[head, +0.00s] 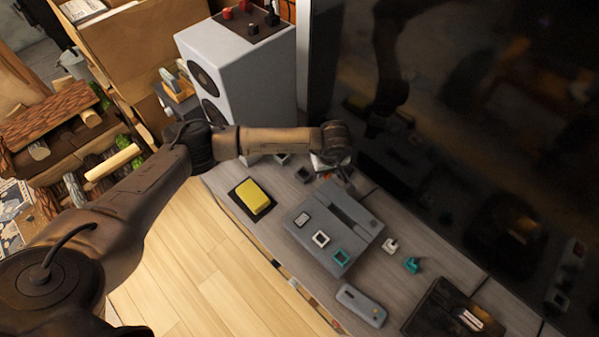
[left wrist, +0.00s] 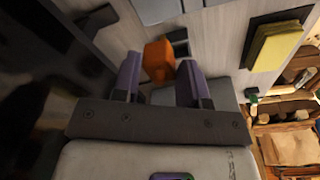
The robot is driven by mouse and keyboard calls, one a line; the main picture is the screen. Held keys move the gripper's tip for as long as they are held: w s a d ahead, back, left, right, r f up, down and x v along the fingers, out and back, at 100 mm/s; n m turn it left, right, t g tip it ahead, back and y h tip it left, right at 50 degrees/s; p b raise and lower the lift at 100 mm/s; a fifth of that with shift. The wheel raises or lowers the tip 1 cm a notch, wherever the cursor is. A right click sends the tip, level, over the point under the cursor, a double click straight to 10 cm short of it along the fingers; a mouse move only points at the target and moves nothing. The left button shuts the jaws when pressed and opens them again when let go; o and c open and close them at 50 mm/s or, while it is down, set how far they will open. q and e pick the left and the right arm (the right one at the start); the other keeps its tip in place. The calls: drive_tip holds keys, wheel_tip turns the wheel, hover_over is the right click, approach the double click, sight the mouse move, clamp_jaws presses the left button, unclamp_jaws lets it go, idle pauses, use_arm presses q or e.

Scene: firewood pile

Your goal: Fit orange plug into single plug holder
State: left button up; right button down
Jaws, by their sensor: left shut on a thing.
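The orange plug (left wrist: 159,59) is between the purple fingers of my left gripper (left wrist: 160,82), which is shut on it. A small dark square holder (left wrist: 178,43) shows just beyond the plug in the left wrist view. The plug partly overlaps it there, and I cannot tell whether they touch. In the head view my left gripper (head: 345,182) points down over the grey bench, near the back of the grey block. The plug is not clear there. A small dark holder (head: 304,174) sits left of the gripper. My right gripper is not in view.
The grey block (head: 365,237) has square white and teal sockets. A white plug (head: 390,246) and a teal plug (head: 412,265) lie to its right. A yellow sponge (head: 253,195) lies on a dark tray. A speaker (head: 240,75) and large dark screen (head: 460,130) border the bench.

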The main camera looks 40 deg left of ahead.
use_arm(q)
drive_tip(key=a+f+b, duration=0.1)
drive_tip(key=a, duration=0.2)
drive_tip(key=a+f+b, duration=0.1)
drive_tip(key=a+f, duration=0.1)
drive_tip(key=a+f+b, duration=0.1)
drive_tip(key=a+f, duration=0.1)
drive_tip(key=a, duration=0.1)
drive_tip(key=shift+s+a+f, duration=0.1)
drive_tip(key=shift+a, duration=0.2)
wheel_tip(320, 180, down, 4)
drive_tip(key=shift+f+b, duration=0.1)
drive_tip(key=shift+b, duration=1.15)
drive_tip(key=o, duration=0.9)
